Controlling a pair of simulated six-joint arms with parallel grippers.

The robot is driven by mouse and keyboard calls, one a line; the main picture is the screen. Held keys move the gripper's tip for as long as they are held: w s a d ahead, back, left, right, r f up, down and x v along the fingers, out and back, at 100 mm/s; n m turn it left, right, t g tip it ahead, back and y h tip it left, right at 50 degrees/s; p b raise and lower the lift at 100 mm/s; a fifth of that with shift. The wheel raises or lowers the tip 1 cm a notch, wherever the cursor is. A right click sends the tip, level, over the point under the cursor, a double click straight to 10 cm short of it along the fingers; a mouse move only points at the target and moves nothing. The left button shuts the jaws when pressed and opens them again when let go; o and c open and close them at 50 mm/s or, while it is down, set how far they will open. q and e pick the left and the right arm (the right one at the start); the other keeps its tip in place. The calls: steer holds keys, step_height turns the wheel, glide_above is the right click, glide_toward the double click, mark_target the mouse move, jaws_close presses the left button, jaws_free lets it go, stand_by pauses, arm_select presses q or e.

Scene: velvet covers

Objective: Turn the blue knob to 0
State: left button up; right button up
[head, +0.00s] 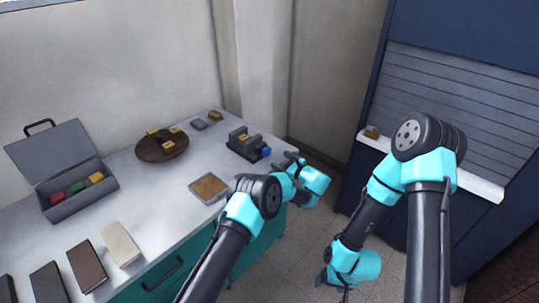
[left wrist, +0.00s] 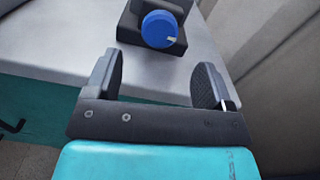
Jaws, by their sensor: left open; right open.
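The blue knob (head: 266,152) sits on the front of a dark device (head: 242,142) near the right end of the grey table. In the left wrist view the knob (left wrist: 157,27) is round, with a pale mark toward its lower right; any scale or numbers cannot be made out. My left gripper (head: 289,162) is just to the right of the knob in the head view. In the left wrist view its open fingers (left wrist: 159,66) point toward the knob, with nothing between them. My right gripper (head: 333,284) hangs low over the floor, away from the table; its fingers are barely visible.
On the table are an open grey box (head: 75,200) with coloured blocks, a round brown dish (head: 150,151), a square tray (head: 199,194) and several book-like slabs (head: 121,243). A blue shuttered cabinet (head: 440,90) with a white ledge (head: 480,183) stands at right.

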mark_target(268, 153)
arm_select(q)
steer(key=x, duration=0.7)
steer(key=shift+f, duration=0.1)
steer(key=c, duration=0.9)
